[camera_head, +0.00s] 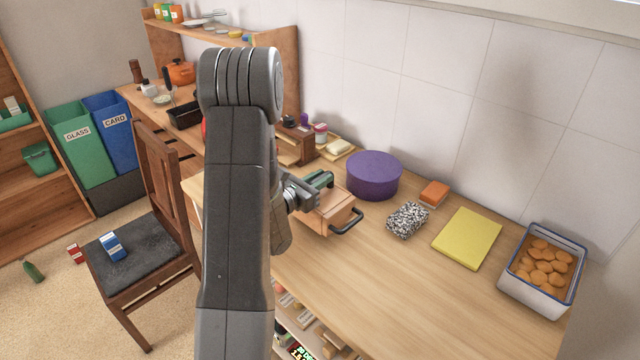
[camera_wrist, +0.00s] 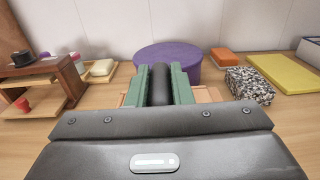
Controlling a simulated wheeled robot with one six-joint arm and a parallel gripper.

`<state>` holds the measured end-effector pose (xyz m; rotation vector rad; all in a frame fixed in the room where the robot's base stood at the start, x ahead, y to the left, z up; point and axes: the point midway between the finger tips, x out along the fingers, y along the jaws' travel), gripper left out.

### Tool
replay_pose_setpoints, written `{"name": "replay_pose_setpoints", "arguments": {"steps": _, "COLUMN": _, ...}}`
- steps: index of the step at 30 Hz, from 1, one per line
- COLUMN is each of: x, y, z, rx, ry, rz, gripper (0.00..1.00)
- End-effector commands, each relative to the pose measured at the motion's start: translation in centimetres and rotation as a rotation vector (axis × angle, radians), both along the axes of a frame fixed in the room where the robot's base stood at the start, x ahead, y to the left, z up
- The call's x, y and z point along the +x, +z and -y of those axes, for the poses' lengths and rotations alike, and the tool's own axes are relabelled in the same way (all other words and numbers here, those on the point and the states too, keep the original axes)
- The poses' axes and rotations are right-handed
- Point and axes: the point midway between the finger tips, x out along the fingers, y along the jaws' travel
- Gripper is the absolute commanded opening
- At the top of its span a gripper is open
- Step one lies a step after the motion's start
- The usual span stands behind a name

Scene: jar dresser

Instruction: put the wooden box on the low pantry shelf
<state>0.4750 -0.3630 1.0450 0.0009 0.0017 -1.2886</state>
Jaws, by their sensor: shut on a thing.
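The wooden box (camera_head: 318,218) is a light tan box with dark loop handles, at the counter's left-middle part in the head view. My gripper (camera_head: 318,181) is at its far side, with green fingers shut on a dark handle. In the wrist view my gripper (camera_wrist: 160,86) has the black handle between its green fingers, and pale parts of the box (camera_wrist: 207,95) show beside them. My arm hides the box's left side. I cannot tell whether the box rests on the counter or is just above it. Which shelf is the low pantry shelf is unclear.
A purple round tin (camera_head: 374,176), speckled block (camera_head: 407,220), orange sponge (camera_head: 434,193), yellow mat (camera_head: 467,238) and white bin (camera_head: 530,292) share the counter (camera_head: 390,290). A wooden shelf unit (camera_head: 42,188) stands far left, a chair (camera_head: 125,255) before it.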

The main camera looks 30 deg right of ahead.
Motion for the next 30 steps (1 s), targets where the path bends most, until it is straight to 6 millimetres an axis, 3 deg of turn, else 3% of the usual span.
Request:
{"name": "replay_pose_setpoints", "arguments": {"steps": 6, "x": 0.0, "y": -1.7, "z": 0.0, "rx": -0.002, "ry": 0.000, "rz": 0.001, "gripper": 0.00}}
{"name": "replay_pose_setpoints", "arguments": {"steps": 20, "x": 0.0, "y": -2.3, "z": 0.0, "rx": -0.003, "ry": 0.000, "rz": 0.002, "gripper": 0.00}}
{"name": "replay_pose_setpoints", "arguments": {"steps": 21, "x": 0.0, "y": -2.3, "z": 0.0, "rx": -0.001, "ry": 0.000, "rz": 0.000, "gripper": 0.26}}
{"name": "replay_pose_setpoints", "arguments": {"steps": 24, "x": 0.0, "y": -2.2, "z": 0.0, "rx": 0.000, "ry": 0.000, "rz": 0.000, "gripper": 0.41}}
{"name": "replay_pose_setpoints", "arguments": {"steps": 30, "x": 0.0, "y": -2.2, "z": 0.0, "rx": 0.000, "ry": 0.000, "rz": 0.000, "gripper": 0.41}}
